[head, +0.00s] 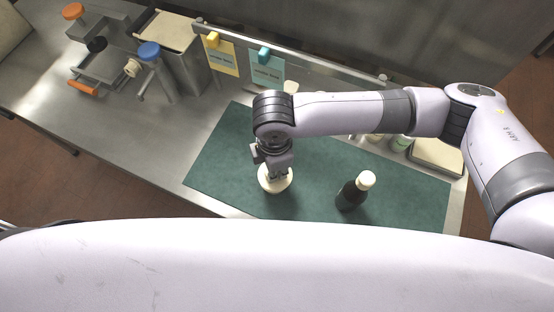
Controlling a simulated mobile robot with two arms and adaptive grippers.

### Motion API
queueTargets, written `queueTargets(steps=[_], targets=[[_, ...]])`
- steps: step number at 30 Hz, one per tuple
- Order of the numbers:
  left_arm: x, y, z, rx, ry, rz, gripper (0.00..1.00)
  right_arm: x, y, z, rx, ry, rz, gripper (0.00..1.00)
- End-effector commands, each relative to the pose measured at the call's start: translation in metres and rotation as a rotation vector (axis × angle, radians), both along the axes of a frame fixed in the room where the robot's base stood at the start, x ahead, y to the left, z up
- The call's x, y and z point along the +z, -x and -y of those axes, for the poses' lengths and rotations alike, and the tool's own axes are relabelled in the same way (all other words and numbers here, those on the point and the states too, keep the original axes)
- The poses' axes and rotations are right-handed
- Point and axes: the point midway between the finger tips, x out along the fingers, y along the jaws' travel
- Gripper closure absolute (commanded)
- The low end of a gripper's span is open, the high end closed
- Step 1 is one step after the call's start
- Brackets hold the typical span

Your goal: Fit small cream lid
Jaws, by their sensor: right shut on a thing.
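My right gripper (277,174) points down over the left middle of the green mat (222,160). It is shut on a small round cream piece, which looks like the cream lid (276,186). The gripper's fingers hide part of the lid, and I cannot tell whether a container is under it or whether it touches one. A dark bottle (351,195) with a cream cap stands upright on the mat to the right, apart from the gripper. My left gripper is not in view.
Yellow (221,56) and blue (266,70) note cards hang on clips at the back rail. A metal device (105,72) with orange and blue knobs stands at the left. Small jars (400,143) and a tray (437,157) sit behind my right arm. The mat's front left is clear.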

Motion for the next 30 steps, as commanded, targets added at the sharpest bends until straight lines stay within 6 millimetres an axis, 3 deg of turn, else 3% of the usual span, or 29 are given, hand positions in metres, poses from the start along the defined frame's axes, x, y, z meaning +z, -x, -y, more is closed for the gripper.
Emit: queueTargets(steps=[10,30], targets=[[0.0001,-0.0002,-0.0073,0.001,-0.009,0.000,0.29,-0.0001,0.0000,-0.0001,0.000,0.000,0.000,1.00],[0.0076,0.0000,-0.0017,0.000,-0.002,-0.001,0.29,-0.0003,-0.0006,0.0016,-0.001,0.000,0.000,1.00]])
